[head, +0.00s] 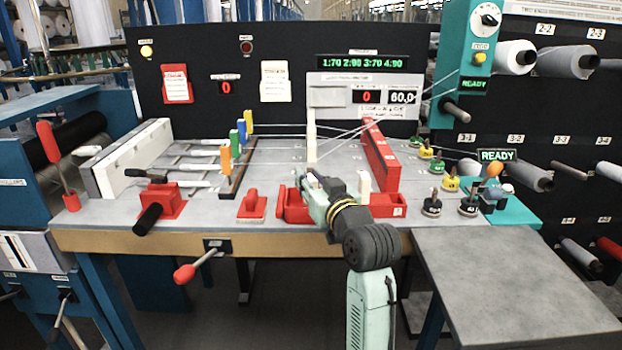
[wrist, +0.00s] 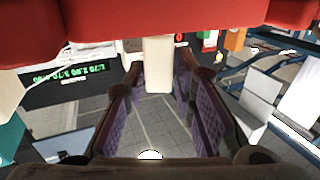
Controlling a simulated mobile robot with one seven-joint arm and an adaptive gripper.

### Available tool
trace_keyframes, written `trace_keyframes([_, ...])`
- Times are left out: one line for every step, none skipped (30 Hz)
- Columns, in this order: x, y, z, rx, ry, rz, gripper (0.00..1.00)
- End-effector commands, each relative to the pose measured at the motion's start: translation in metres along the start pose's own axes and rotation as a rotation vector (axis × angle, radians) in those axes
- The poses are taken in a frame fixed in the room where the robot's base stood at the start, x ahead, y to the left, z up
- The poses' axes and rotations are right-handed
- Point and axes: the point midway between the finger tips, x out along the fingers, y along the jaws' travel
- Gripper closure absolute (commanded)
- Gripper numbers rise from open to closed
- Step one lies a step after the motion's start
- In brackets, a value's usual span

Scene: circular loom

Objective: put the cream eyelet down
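In the head view my gripper (head: 313,183) is low over the front of the table, at the red tray (head: 390,211). My wrist hides part of the tray. Whether the block's base touches anything cannot be told.
Another cream block (head: 364,182) stands just right of my gripper. A long red box (head: 381,155) and a cream post (head: 311,140) stand behind, with threads crossing. A red block (head: 252,205) lies to the left. The grey side table (head: 515,285) is clear.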

Motion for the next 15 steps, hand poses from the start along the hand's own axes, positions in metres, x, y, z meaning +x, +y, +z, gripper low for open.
trace_keyframes([0.0001, 0.0, 0.0, 0.0, 0.0, 0.0, 0.7])
trace_keyframes([0.0001, 0.0, 0.0, 0.0, 0.0, 0.0, 0.68])
trace_keyframes([0.0001, 0.0, -0.0001, 0.0, 0.0, 0.0, 0.66])
trace_keyframes([0.0001, 0.0, -0.0001, 0.0, 0.0, 0.0, 0.64])
trace_keyframes([0.0001, 0.0, -0.0001, 0.0, 0.0, 0.0, 0.64])
trace_keyframes([0.0001, 0.0, -0.0001, 0.0, 0.0, 0.0, 0.64])
trace_keyframes([0.0001, 0.0, -0.0001, 0.0, 0.0, 0.0, 0.64])
trace_keyframes([0.0001, 0.0, -0.0001, 0.0, 0.0, 0.0, 0.64])
trace_keyframes([0.0001, 0.0, -0.0001, 0.0, 0.0, 0.0, 0.64])
trace_keyframes([0.0001, 0.0, -0.0001, 0.0, 0.0, 0.0, 0.64])
trace_keyframes([0.0001, 0.0, -0.0002, 0.0, 0.0, 0.0, 0.64])
trace_keyframes([0.0, 0.0, -0.0008, 0.0, 0.0, 0.0, 0.64])
trace_keyframes([0.0, 0.0, -0.0019, 0.0, 0.0, 0.0, 0.64])
trace_keyframes([-0.0012, 0.0002, -0.0011, 0.0, 0.0, 0.0, 0.64])
trace_keyframes([-0.0041, 0.0004, -0.0003, 0.0, 0.001, 0.001, 0.64])
